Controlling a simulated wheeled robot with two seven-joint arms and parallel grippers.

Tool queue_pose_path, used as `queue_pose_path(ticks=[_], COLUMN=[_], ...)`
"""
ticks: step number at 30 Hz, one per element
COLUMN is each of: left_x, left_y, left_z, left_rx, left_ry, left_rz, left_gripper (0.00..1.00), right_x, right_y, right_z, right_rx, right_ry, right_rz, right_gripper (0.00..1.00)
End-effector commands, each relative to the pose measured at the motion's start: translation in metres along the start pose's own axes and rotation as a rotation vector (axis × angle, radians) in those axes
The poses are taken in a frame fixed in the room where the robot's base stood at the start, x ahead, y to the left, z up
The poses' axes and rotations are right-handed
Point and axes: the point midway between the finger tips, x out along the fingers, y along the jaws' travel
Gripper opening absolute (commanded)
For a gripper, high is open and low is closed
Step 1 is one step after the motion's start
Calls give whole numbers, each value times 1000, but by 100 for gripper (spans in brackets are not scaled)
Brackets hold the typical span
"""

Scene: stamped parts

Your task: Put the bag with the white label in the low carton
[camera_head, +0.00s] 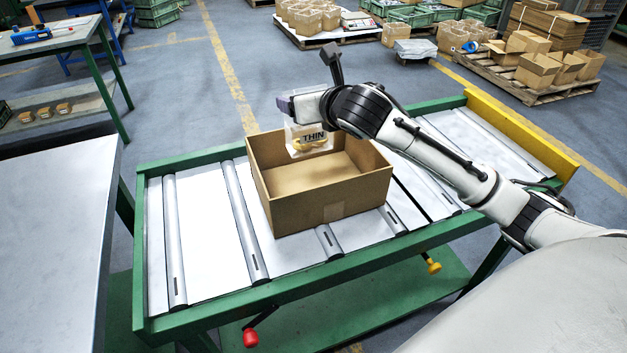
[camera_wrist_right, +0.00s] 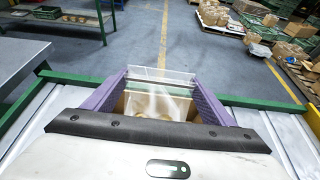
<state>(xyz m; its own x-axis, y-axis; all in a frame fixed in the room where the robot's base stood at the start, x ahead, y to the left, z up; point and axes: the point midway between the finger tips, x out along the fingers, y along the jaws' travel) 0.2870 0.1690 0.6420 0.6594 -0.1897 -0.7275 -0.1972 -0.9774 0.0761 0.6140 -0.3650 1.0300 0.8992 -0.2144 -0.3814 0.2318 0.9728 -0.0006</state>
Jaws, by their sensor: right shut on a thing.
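A clear bag (camera_head: 309,139) with a white label reading "THIN" and yellowish parts inside hangs from my right gripper (camera_head: 296,105), which is shut on its top. The bag is over the open low carton (camera_head: 330,203), near its far left part, with its lower end at about the rim in the head view; I cannot tell how far inside it is. In the right wrist view the bag (camera_wrist_right: 155,104) is between the purple fingers. The carton is brown, open and looks empty where its inside shows. My left gripper is not in view.
The carton stands on a green-framed roller conveyor (camera_head: 290,296) with a yellow end stop (camera_head: 525,135). A grey table (camera_head: 60,230) is at the left. Pallets of cartons (camera_head: 535,65) and green crates stand farther back. Rollers left of the carton are clear.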

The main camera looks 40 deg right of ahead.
Motion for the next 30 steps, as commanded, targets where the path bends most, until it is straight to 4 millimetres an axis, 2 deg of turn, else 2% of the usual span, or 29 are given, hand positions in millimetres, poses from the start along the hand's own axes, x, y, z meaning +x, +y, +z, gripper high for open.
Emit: queue_pose_path(ticks=[1, 6, 13, 20, 30], left_x=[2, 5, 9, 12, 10], left_y=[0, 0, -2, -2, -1], left_z=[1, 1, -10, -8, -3], left_rx=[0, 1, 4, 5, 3], left_ry=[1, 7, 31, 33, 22], left_rz=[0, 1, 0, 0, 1], left_gripper=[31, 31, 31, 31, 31], right_x=[5, 17, 25, 36, 38], right_y=[-1, -1, -1, -1, -1], right_z=[-11, -41, -58, -87, -90], right_rx=[2, 3, 1, 2, 0], right_ry=[5, 5, 1, 3, 0], right_rz=[-1, 0, -1, 0, 0], right_gripper=[37, 37, 37, 37, 37])
